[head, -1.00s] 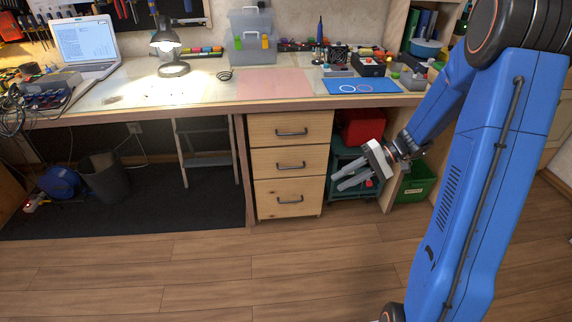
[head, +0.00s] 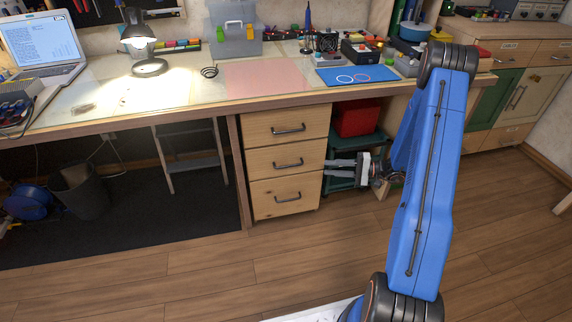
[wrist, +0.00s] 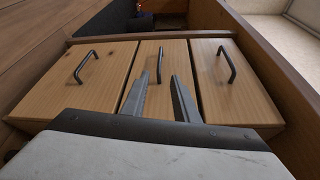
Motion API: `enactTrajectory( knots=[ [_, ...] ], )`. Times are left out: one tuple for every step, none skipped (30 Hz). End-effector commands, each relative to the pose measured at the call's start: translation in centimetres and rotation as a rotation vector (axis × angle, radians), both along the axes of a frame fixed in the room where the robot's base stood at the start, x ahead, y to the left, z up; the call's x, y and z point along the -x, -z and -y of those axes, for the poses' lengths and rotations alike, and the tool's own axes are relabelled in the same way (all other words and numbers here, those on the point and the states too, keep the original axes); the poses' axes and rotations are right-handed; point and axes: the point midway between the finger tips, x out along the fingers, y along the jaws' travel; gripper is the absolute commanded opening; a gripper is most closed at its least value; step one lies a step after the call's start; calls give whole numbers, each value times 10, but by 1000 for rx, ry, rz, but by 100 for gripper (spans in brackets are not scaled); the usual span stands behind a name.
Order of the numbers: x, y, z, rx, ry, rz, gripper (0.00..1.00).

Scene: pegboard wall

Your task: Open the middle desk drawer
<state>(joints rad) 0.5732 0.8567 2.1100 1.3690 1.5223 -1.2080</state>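The wooden drawer unit under the desk has three drawers, all shut. The middle drawer (head: 288,162) has a dark bar handle (head: 288,164). In the wrist view the drawers stand side by side, and the middle drawer's handle (wrist: 159,66) lies just beyond and between my fingertips. My gripper (head: 327,169) is in front of the unit, appearing at its right edge in the head view, with fingers pointing left. In the wrist view my gripper (wrist: 160,80) is open and empty, its two fingers apart. Whether the fingertips touch the handle cannot be told.
The top drawer (head: 287,127) and bottom drawer (head: 287,196) have similar handles. A red box (head: 358,118) stands right of the unit, behind my arm. The desk (head: 180,108) overhangs above. The wooden floor (head: 240,270) in front is clear.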

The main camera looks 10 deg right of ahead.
Motion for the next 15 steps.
enactTrajectory(
  knots=[
    [-1,1,0,-1,2,1,27],
    [-1,2,-1,-2,4,1,27],
    [-2,2,-4,-2,3,1,27],
    [-3,2,-6,-2,3,1,27],
    [-4,2,-9,-3,2,1,27],
    [-6,3,-14,-3,2,1,27],
    [-8,3,-18,-3,2,0,27],
    [-9,3,-22,-3,1,0,27],
    [-11,4,-29,-2,-1,0,27],
    [-13,4,-34,-2,-1,0,27],
    [-15,5,-38,-2,0,0,27],
    [-18,5,-45,-1,-1,-1,27],
    [-20,6,-50,-1,-1,-1,27],
    [-22,6,-55,-1,0,-1,27],
    [-24,7,-61,-1,-1,0,27]
  ],
)
